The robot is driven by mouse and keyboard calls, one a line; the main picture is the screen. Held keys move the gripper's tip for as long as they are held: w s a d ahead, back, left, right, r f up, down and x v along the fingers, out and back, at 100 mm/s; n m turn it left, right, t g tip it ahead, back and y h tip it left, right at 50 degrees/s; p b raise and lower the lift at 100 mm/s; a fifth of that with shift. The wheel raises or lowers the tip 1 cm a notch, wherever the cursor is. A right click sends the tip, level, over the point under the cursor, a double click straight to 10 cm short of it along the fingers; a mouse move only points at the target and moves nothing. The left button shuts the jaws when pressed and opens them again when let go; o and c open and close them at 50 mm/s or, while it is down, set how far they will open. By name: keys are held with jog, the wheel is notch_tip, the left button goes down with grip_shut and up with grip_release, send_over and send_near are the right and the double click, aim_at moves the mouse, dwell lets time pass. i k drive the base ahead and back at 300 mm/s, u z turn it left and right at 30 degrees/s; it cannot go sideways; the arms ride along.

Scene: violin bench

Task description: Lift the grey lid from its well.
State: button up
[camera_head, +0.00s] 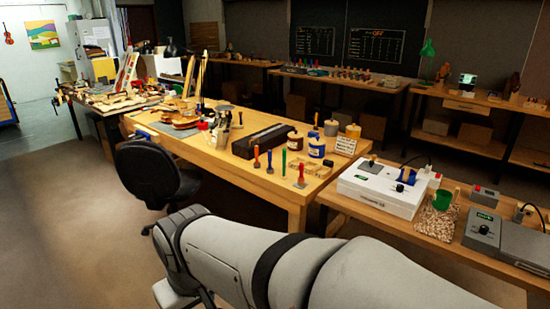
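A white box-shaped unit (362,201) stands on the right-hand bench. On its top, at the back left, is a small dark grey plate (371,168) with a brown knob-like part, which looks like the grey lid seated in its well. The well itself is hidden under it. A blue piece (405,179) sits to its right on the same unit, with a dark knob beside it. My arm crosses the bottom of the view, in front of the bench.
Right of the unit are a green cup (443,199), a bag of pellets (436,221) and a grey control box (482,232). The wooden workbench (262,178) on the left holds bottles and tools. A black chair (153,175) stands before it. Floor at left is clear.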

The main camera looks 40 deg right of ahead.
aim_at(370, 167)
jog(key=z, duration=2)
jog(key=k, duration=0.6)
jog(key=u, duration=0.5)
jog(key=i, duration=2.2)
jog(key=z, duration=0.75)
jog(key=i, duration=0.6)
jog(key=z, duration=0.5)
